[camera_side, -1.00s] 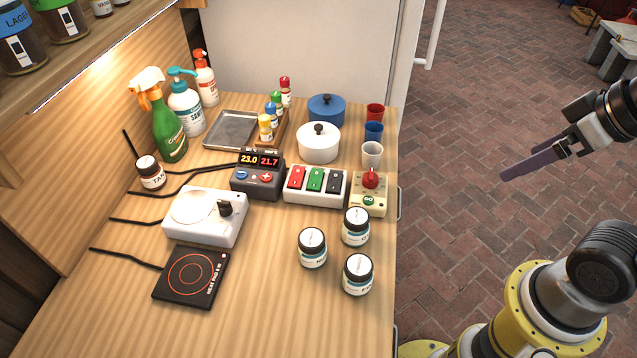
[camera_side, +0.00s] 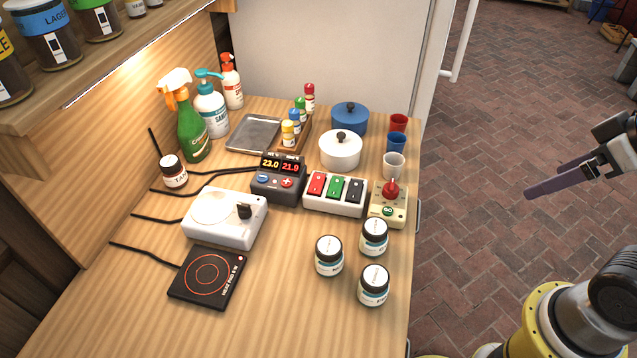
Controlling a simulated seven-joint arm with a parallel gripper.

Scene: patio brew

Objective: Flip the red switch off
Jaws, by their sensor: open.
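The red switch (camera_side: 318,184) is the leftmost of three rockers on a white switch box (camera_side: 334,208) on the wooden counter. A green switch (camera_side: 336,188) sits in the middle and a black switch (camera_side: 354,191) at the right. The red rocker's exact tilt is too small to tell. My gripper (camera_side: 528,191) is at the right of the view, over the brick floor and well away from the switch box. Its long purple fingers overlap from this angle, and nothing shows between them. It is open and apart from everything.
A white pot (camera_side: 340,150) is behind. Several jars (camera_side: 329,255) stand in front. The counter's front left holds a hot plate (camera_side: 207,276).

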